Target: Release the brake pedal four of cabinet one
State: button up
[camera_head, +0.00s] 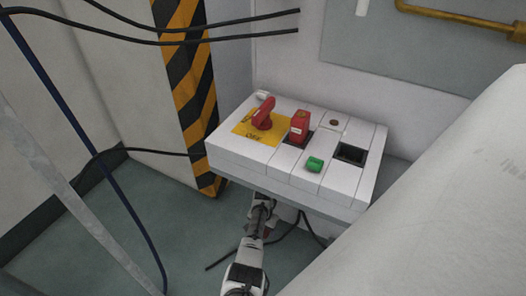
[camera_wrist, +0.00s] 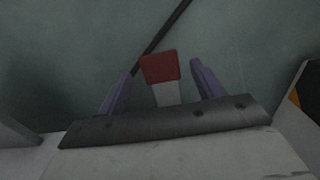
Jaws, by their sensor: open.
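In the wrist view, a red block (camera_wrist: 159,68) on a short white stem (camera_wrist: 167,94) shows between the two purple fingers of my gripper (camera_wrist: 162,72). It looks like a pedal, but no number or label on it is readable. The fingers are apart, one on each side of the block, with a visible gap on both sides. I cannot tell how far the block is from the fingertips in depth. In the head view, my gripper is at the underside of the white control cabinet (camera_head: 237,164), its tips mostly hidden.
The cabinet top carries a red rotary knob (camera_head: 263,113) on a yellow plate (camera_head: 247,128), a red switch (camera_head: 299,125), a green button (camera_head: 315,164) and a dark square recess (camera_head: 350,154). A striped post (camera_head: 190,85) stands left. Cables lie on the green floor.

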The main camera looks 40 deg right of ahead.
jog(key=shift+f, duration=0.6)
